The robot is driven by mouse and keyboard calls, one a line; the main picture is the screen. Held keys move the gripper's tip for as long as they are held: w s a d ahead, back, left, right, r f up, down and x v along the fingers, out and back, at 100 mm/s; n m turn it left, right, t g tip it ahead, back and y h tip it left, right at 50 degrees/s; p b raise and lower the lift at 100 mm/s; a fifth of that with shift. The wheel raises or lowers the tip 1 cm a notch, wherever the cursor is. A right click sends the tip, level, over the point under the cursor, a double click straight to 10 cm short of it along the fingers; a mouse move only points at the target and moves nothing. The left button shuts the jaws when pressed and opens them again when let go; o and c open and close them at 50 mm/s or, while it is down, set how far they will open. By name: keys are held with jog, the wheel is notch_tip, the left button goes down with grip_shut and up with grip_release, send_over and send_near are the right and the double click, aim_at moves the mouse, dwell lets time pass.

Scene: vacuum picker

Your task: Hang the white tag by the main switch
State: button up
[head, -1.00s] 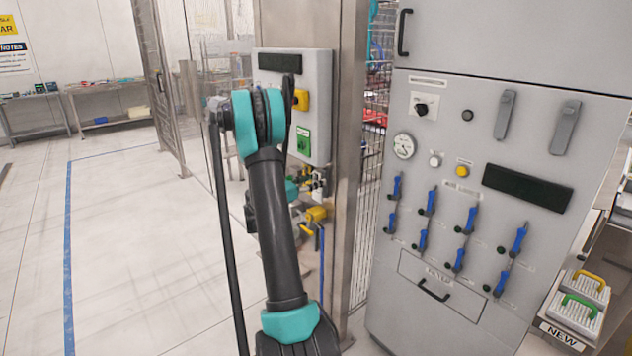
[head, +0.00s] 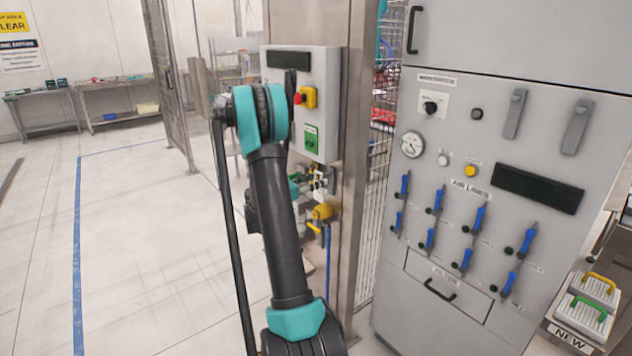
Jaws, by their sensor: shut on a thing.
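My arm rises in front of the grey switch box (head: 332,80) on the metal post and hides part of it. A red knob on a yellow plate (head: 307,97), which looks like the main switch, shows on the box, with a green label (head: 311,138) below. Past my arm, below the box, my gripper (head: 318,182) shows only in part, small and dark, shut on a small white piece that appears to be the white tag (head: 320,176). The tag's outline is too small to make out. It appears apart from the red knob, lower down.
A yellow valve (head: 322,212) with a blue pipe is just below the gripper. A large grey cabinet (head: 410,290) with blue-handled levers stands at right. Filters with yellow and green handles (head: 590,298) are at far right. Open floor (head: 130,240) lies left.

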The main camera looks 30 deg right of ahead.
jog(key=shift+a, duration=0.1)
jog(key=shift+s+a+r, duration=0.1)
jog(key=shift+a+r, duration=0.05)
jog(key=shift+a, duration=1.05)
jog(key=shift+s+a+r, duration=0.1)
jog(key=shift+a, duration=1.1)
